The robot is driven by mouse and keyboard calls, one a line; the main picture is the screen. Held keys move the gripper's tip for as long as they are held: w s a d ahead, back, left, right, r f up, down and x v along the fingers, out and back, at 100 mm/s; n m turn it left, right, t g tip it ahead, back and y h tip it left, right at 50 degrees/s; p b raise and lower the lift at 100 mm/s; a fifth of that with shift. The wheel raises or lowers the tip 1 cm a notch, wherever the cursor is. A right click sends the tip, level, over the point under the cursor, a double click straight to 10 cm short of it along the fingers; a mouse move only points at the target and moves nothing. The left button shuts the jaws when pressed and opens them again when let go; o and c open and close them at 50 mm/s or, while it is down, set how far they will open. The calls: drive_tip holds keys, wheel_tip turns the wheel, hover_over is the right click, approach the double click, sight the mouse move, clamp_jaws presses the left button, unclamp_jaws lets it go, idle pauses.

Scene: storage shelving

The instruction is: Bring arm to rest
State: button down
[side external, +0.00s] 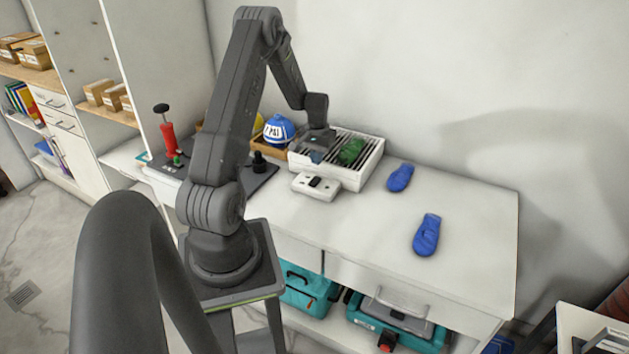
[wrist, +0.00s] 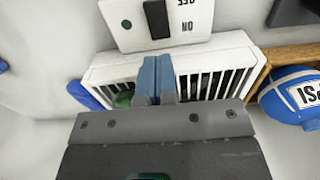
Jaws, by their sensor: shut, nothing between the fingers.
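My gripper (wrist: 156,80) points down over the white slatted box (wrist: 240,50) in the wrist view. Its two blue-grey fingers are together, with nothing between them. In the side external view my gripper (side external: 316,155) is above the left part of the white slatted box (side external: 372,167) at the back of the white table. I cannot tell whether the fingertips touch the slats.
A white switch box (side external: 315,186) stands in front of the slatted box.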

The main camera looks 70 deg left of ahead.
drive_tip(key=shift+r, duration=0.65)
drive_tip(key=w+d+r+m+t+y, duration=0.1)
drive_tip(key=w+d+r+m, duration=0.1)
drive_tip(key=d+r, duration=0.8)
drive_tip(key=w+d+r+m+t, duration=0.1)
drive_tip(key=w+d+r+m, duration=0.15)
drive_tip(key=d+r, duration=0.8)
drive_tip(key=s+d+r+m+t, duration=0.1)
drive_tip(key=s+d+r+m, duration=0.1)
drive_tip(key=s+d, duration=0.4)
drive_tip(key=s+d+r+m+t+h, duration=0.1)
drive_tip(key=s+d+r+m+t, duration=0.1)
drive_tip(key=s+d, duration=0.5)
drive_tip(key=d, duration=0.6)
drive_tip(key=shift+t, duration=0.3)
drive_tip(key=shift+r+m, duration=0.1)
drive_tip(key=shift+m, duration=0.15)
